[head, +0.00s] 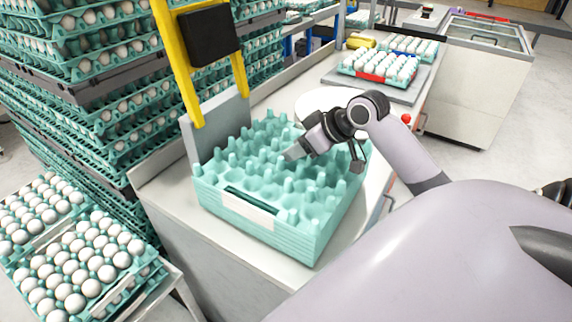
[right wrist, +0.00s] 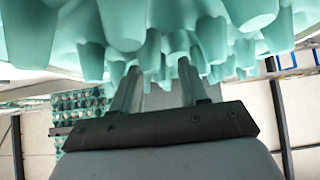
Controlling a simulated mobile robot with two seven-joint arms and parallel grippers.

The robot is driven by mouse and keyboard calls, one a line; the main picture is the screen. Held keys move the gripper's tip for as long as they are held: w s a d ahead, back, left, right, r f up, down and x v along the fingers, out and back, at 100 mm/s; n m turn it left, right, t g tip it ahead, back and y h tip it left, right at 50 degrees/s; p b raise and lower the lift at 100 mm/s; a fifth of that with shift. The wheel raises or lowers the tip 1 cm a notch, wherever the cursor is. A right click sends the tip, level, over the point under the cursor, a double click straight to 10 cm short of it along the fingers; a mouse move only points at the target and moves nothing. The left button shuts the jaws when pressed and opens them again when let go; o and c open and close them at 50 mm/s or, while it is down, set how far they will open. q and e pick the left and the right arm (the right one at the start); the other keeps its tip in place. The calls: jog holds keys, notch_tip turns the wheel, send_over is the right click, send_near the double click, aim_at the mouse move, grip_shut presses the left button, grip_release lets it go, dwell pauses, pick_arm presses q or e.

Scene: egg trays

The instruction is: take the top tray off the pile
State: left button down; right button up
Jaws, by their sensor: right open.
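A pile of empty teal egg trays (head: 262,230) stands on the white counter, with a pale label on its front. The top tray (head: 240,178) has raised pegs and holds no eggs. My right gripper (head: 290,154) is over the top tray, low among its pegs near the middle. In the right wrist view the two fingers (right wrist: 158,92) are apart, and teal pegs (right wrist: 125,25) fill the upper part. The fingertips are partly hidden by the pegs, and I cannot tell whether they touch the tray. My left gripper is not in view.
A yellow frame (head: 178,62) with a grey plate stands behind the pile at its left. Tall stacks of filled egg trays (head: 80,100) rise at the left. Filled trays (head: 70,262) lie at the lower left. More egg trays (head: 378,68) sit farther along the counter.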

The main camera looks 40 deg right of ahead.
jog(key=shift+x, duration=1.8)
jog(key=shift+w+r, duration=0.1)
jog(key=shift+r, duration=0.05)
jog(key=c, duration=0.8)
grip_shut()
